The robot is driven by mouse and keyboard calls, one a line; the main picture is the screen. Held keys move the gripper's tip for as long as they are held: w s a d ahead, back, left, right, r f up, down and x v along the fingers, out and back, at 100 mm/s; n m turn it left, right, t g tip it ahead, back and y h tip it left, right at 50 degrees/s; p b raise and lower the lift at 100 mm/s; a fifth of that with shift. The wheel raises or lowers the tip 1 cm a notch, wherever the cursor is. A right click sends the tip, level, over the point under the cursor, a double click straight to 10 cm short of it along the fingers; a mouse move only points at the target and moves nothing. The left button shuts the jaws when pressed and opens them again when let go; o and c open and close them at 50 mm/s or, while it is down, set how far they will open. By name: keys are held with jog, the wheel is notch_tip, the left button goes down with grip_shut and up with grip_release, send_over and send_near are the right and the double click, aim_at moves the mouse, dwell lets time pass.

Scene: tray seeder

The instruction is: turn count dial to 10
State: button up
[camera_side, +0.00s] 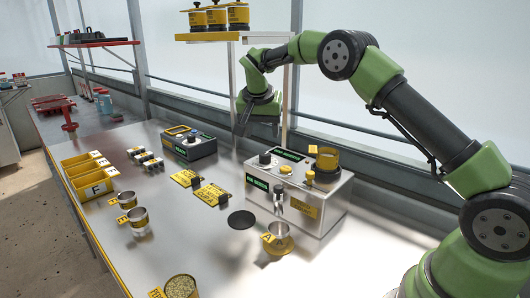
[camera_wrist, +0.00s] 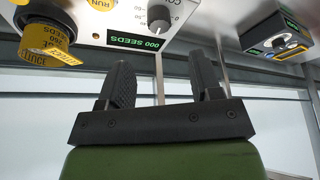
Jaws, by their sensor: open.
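The count dial (camera_wrist: 158,17) is a dark round knob with a ring of small marks, at the top of the wrist view; its pointer setting is too small to read. A green display (camera_wrist: 140,40) beside it reads 000 SEEDS. In the side view the seeder box (camera_side: 325,208) stands at the middle right, with what looks like the dial (camera_side: 265,158) as a black knob at its top left. My gripper (camera_side: 241,124) is open and empty, above and behind the box, apart from the dial. Its two dark fingers (camera_wrist: 162,78) show spread in the wrist view.
A yellow RUN button (camera_wrist: 102,5) and an amber hopper (camera_side: 327,158) are on the seeder. A second dark box (camera_side: 190,146) stands to its left. Metal cups, yellow bins (camera_side: 87,174) and yellow plates lie on the steel bench. A shelf (camera_side: 208,37) with yellow pots hangs behind.

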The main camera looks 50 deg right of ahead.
aim_at(265, 154)
jog(key=x, duration=0.8)
jog(key=shift+f, duration=0.35)
jog(key=c, duration=0.9)
